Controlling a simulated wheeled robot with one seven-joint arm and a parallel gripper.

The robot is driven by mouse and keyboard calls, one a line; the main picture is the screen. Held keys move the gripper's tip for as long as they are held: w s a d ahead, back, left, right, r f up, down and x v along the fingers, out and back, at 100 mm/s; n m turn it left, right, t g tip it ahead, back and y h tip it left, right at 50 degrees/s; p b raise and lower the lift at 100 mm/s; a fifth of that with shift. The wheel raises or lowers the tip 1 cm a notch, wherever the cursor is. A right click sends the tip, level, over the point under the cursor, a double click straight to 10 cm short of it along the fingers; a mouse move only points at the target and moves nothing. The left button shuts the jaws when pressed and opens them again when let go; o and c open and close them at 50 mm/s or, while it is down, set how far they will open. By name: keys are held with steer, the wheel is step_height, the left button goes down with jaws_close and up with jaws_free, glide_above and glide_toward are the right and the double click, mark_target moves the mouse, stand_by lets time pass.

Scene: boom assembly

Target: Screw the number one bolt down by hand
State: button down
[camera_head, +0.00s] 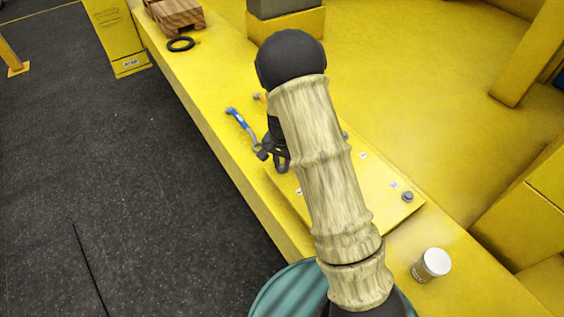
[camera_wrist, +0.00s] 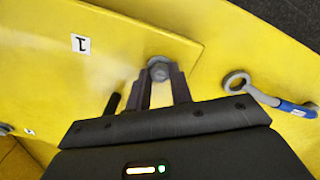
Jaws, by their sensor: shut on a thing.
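In the wrist view a grey bolt (camera_wrist: 159,70) stands at the edge of the yellow plate (camera_wrist: 130,35), beside a white label marked 1 (camera_wrist: 81,44). My gripper (camera_wrist: 158,80) is shut on this bolt, with a dark finger on each side of its head. In the head view my gripper (camera_head: 275,160) is low over the left side of the plate, partly behind my arm. The bolt under it is hidden there.
A blue-handled wrench (camera_head: 240,122) lies left of my gripper; it also shows in the wrist view (camera_wrist: 270,98). Another bolt (camera_head: 407,196) stands at the plate's right corner. A white-capped jar (camera_head: 432,265) stands nearer. A black ring (camera_head: 181,44) and wooden block (camera_head: 177,15) lie farther away.

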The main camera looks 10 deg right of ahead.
mark_target(282, 166)
steer(key=shift+w+r, duration=0.1)
steer(key=c, duration=1.2)
jaws_free()
steer(key=shift+c, duration=0.2)
step_height(282, 166, up, 17)
steer(key=b, duration=0.3)
steer(key=shift+r, duration=0.15)
steer(key=s+d+f+n+t, duration=0.1)
steer(key=s+n, duration=0.1)
steer(key=s, duration=0.4)
steer(key=s+d+f+n, duration=0.2)
steer(key=s, duration=0.5)
steer(key=s+d+f+n+t, duration=0.1)
steer(key=s+d+n, duration=0.1)
steer(key=s, duration=0.4)
steer(key=shift+s+f+n+t, duration=0.25)
steer(key=shift+n+t, duration=0.05)
steer(key=shift+n, duration=0.1)
